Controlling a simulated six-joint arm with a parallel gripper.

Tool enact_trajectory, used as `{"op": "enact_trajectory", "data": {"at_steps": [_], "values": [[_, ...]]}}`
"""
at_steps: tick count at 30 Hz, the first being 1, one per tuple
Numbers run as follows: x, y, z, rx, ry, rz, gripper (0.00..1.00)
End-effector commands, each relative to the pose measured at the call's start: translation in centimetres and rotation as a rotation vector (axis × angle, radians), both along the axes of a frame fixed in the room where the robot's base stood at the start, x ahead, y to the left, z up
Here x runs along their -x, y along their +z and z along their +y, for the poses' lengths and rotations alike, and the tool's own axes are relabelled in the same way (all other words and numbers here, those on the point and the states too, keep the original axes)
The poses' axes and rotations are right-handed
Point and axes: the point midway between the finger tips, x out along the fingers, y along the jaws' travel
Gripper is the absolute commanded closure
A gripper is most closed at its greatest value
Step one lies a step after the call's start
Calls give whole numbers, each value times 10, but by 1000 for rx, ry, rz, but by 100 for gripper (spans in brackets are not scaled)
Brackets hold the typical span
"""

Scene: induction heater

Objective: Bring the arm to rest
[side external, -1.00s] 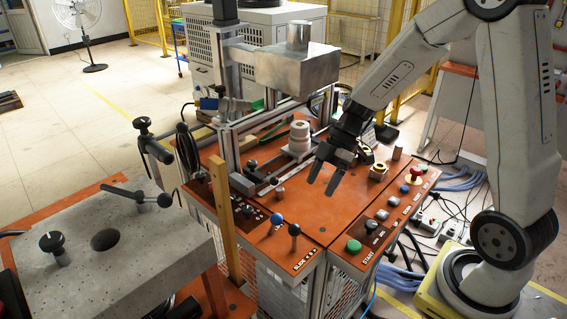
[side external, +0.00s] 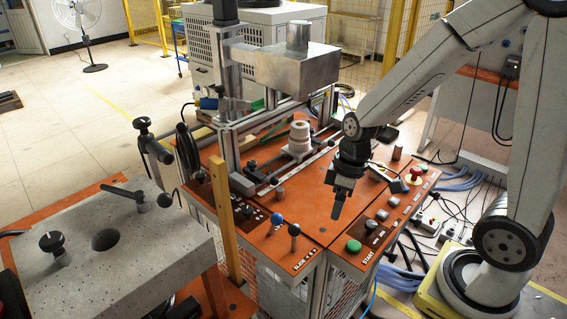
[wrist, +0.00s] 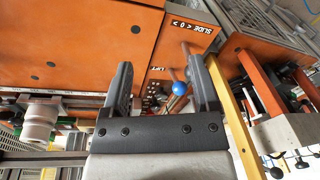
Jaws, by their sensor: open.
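My gripper (side external: 338,208) hangs above the orange tabletop (side external: 304,212), to the right of the slide levers and pointing down. In the wrist view its two dark fingers (wrist: 162,82) are spread apart with nothing held between them. The blue-knobbed lever (wrist: 179,88) shows beyond the gap between the fingers. It also stands at the front of the panel in the side view (side external: 277,218). I see no contact between my gripper and the table.
A stacked white cylinder (side external: 299,138) stands near the metal frame (side external: 229,95). A black-knobbed lever (side external: 294,230), a green start button (side external: 354,246) and a red button (side external: 416,172) stick up from the panel. A grey block (side external: 140,245) stands at left.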

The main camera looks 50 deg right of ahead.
Motion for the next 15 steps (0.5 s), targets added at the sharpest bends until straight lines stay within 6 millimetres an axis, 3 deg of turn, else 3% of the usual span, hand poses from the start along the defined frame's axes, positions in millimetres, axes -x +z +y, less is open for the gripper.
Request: {"op": "enact_trajectory", "data": {"at_steps": [15], "values": [[10,2,9,71,-369,-121,22]]}}
